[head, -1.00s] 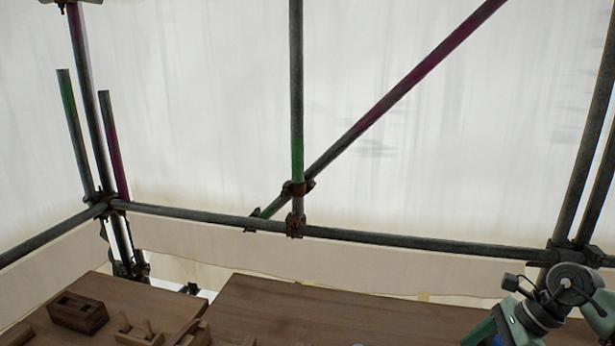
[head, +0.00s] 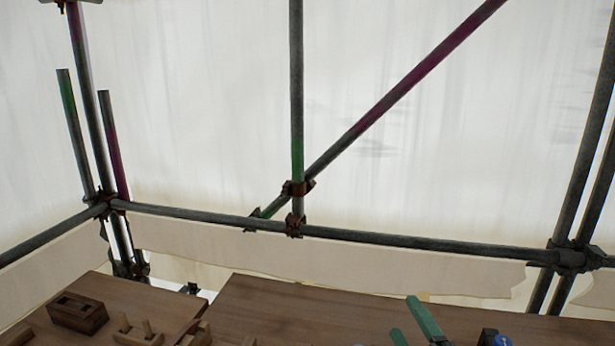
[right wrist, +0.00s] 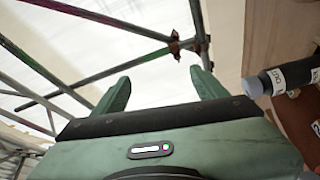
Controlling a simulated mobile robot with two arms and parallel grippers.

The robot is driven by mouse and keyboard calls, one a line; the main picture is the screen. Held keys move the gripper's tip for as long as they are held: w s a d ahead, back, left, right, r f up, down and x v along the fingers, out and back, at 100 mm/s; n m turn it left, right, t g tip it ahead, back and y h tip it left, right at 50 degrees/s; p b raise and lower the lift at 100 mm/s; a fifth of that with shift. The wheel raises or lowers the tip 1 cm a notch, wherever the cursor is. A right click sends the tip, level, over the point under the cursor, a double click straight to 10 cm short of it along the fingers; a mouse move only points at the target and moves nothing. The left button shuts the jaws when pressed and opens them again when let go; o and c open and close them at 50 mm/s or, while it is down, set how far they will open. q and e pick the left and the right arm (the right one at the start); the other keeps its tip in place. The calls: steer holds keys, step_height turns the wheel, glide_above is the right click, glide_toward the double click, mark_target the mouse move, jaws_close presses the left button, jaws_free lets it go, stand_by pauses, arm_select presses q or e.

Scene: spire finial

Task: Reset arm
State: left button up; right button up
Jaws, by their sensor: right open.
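My right gripper (head: 403,315) shows at the bottom of the head view, right of the middle. Its two green fingers stand apart above the wooden bench top, with nothing seen between them. The right wrist view also shows both fingers (right wrist: 160,76) spread and empty, pointing toward scaffold tubes and pale sheeting. Part of my right arm shows at the bottom edge of the head view. My left gripper is in neither view.
A wooden bench (head: 300,310) runs along the bottom. A slotted wooden block (head: 77,313) and a pegged wooden piece (head: 137,334) sit at its left. A scaffold rail (head: 400,241) crosses behind. A dark labelled cylinder (right wrist: 285,78) is right of my right gripper.

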steer(key=s+d+f+m+g+h, duration=0.2)
steer(key=s+f+m+g, duration=0.2)
steer(key=s+f+m, duration=0.25)
steer(key=s+d+f+m+g+h, duration=0.25)
steer(key=s+f+m, duration=0.25)
steer(key=f, duration=0.3)
steer(key=s+a+f+m+g+y, duration=0.15)
steer(key=s+f+g, duration=0.25)
steer(key=s, duration=0.4)
steer(key=s+a+f+m+g, duration=0.1)
steer(key=s+f+m+g, duration=0.25)
steer(key=s, duration=0.45)
steer(key=s+f+g+b, duration=0.25)
steer(key=f+b, duration=0.35)
steer(key=f, duration=2.7)
steer(key=s+d+f+b, duration=0.1)
steer(key=s+f+b, duration=0.1)
steer(key=s+f, duration=0.6)
steer(key=s+d+f+n+g+b, duration=0.1)
steer(key=s+f+b, duration=0.1)
steer(key=s+f, duration=0.7)
step_height(320, 180, down, 2)
steer(key=shift+d+f, duration=0.15)
steer(key=shift+d, duration=0.1)
